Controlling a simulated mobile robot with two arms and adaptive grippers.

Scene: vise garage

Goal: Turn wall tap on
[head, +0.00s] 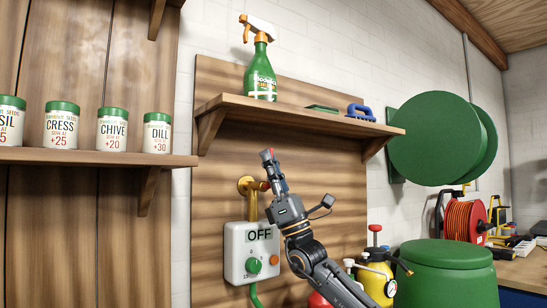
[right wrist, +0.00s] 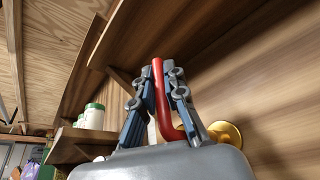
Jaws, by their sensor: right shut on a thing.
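The brass wall tap (head: 246,186) sticks out from the wooden back panel under the shelf. Its red lever (right wrist: 159,95) stands up between the fingers of my right gripper (right wrist: 162,85) in the right wrist view. The right gripper is shut on this lever. In the head view the right gripper (head: 268,164) points upward in front of the panel and hides most of the lever and the tap's front. The round brass wall plate (right wrist: 226,133) shows behind the lever. My left gripper is in neither view.
A white box (head: 236,266) marked OFF, with a green knob, sits just below the tap. A wooden shelf (head: 290,111) above holds a green spray bottle (head: 262,72) and a blue brush (head: 360,112). A green barrel (head: 445,280) and yellow sprayer (head: 375,282) stand at right.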

